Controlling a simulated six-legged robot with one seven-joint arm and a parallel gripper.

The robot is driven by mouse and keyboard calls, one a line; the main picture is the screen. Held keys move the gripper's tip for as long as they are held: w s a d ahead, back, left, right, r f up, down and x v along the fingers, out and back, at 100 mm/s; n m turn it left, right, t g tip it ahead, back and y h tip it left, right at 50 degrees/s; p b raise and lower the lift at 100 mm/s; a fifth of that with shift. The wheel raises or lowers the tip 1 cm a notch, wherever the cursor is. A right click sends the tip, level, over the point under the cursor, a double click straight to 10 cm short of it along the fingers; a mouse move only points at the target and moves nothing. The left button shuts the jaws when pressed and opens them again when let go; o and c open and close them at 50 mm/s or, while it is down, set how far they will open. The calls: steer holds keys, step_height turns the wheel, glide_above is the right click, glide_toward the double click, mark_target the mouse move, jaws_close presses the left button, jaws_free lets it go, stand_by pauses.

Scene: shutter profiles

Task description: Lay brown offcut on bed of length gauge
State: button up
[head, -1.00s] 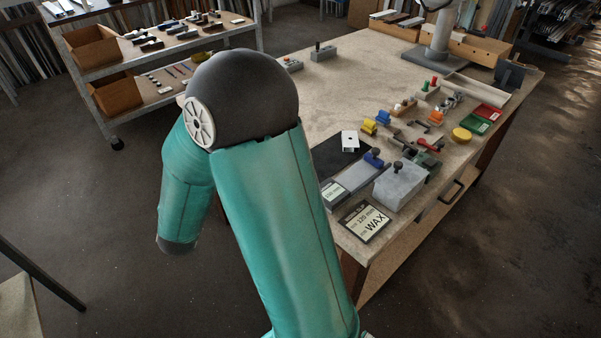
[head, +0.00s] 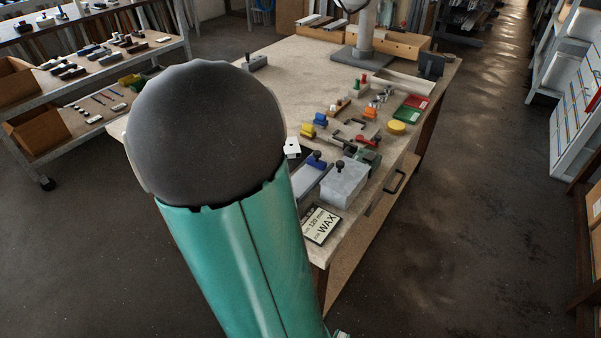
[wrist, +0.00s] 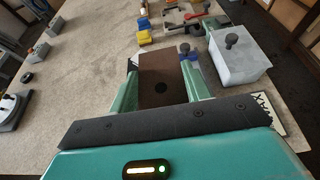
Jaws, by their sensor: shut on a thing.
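The brown offcut (wrist: 160,68), a flat dark-brown piece with a round dark spot, is in the wrist view between the two green fingers of my gripper (wrist: 161,85). The gripper is shut on it and holds it over the bench. In the head view my own arm hides the gripper and the offcut. A long grey bed with a blue, black-knobbed stop, which looks like the length gauge (head: 308,178), lies near the bench's front edge. In the wrist view its blue stop (wrist: 191,56) shows just beyond the offcut, and the bed is mostly hidden.
A pale grey block with a black knob (head: 344,184) stands right beside the gauge. A WAX label card (head: 321,226) lies at the front corner. Yellow, blue and orange pieces (head: 320,118) and red and green trays (head: 411,108) lie farther back. The bench's back left is mostly clear.

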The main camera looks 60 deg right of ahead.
steer(key=s+d+f, duration=0.3)
steer(key=f, duration=0.1)
steer(key=s+d+f, duration=0.3)
steer(key=d+f, duration=0.1)
steer(key=shift+s+d, duration=0.15)
steer(key=shift+s, duration=0.25)
steer(key=shift+s+d+f, duration=0.1)
steer(key=shift+f, duration=0.5)
steer(key=shift+s+d+f, duration=0.1)
steer(key=shift+f, duration=1)
steer(key=shift+w+f, duration=0.1)
steer(key=shift+f, duration=0.2)
steer(key=shift+f, duration=0.3)
steer(key=o, duration=1)
steer(key=shift+r, duration=0.1)
